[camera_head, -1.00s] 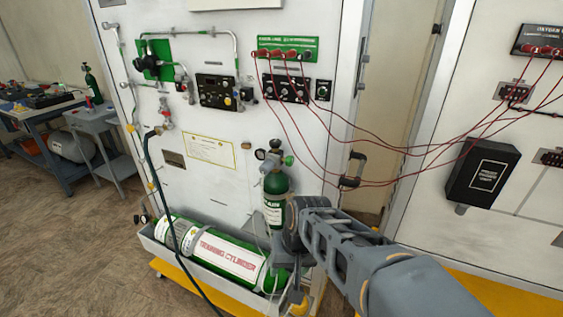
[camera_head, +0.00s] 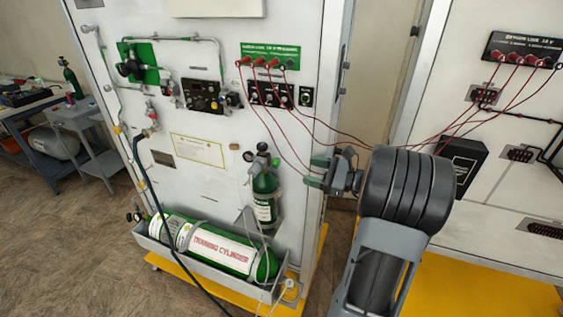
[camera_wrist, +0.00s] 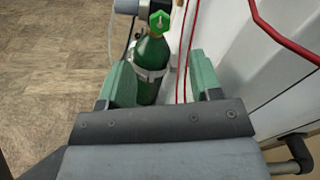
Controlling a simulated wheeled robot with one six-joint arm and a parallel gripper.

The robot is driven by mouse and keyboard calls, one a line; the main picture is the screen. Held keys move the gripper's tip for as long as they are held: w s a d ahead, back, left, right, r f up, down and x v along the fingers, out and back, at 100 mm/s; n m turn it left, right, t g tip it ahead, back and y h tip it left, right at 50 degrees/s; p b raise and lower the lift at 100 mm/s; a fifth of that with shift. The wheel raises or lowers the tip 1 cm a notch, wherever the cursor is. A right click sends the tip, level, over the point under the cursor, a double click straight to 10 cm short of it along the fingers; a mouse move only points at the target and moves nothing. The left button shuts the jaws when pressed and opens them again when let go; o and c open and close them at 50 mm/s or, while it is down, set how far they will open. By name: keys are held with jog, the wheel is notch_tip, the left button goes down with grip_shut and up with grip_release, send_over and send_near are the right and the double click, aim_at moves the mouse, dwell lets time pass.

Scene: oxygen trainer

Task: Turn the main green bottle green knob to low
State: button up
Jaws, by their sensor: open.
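The green bottle (camera_head: 265,192) stands upright in a bracket on the white panel. Its green knob (camera_head: 276,162) is on the right side of the valve at its top. In the wrist view the green knob (camera_wrist: 160,20) faces the camera and has a pale pointer mark; its setting label is not readable. The bottle (camera_wrist: 152,55) appears between and beyond the fingers there. My gripper (camera_head: 316,171) is open and empty, with green fingertips, to the right of the bottle and apart from the knob. The gripper also shows in the wrist view (camera_wrist: 160,70).
Red cables (camera_head: 290,125) hang from the panel near my gripper and run right to a second panel. A large training cylinder (camera_head: 215,248) lies in a tray below the bottle. A dark hose (camera_head: 150,185) hangs at left.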

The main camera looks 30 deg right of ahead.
aim_at(279, 163)
jog(key=p+x, duration=0.1)
jog(key=x, duration=0.9)
jog(key=shift+c, duration=0.3)
jog(key=c, duration=0.9)
jog(key=shift+r+m+p, duration=0.2)
jog(key=shift+m+p, duration=0.2)
jog(key=shift+p, duration=0.35)
jog(key=shift+m+p, duration=0.3)
jog(key=shift+f, duration=0.2)
jog(key=o, duration=1)
jog(key=shift+c, duration=0.2)
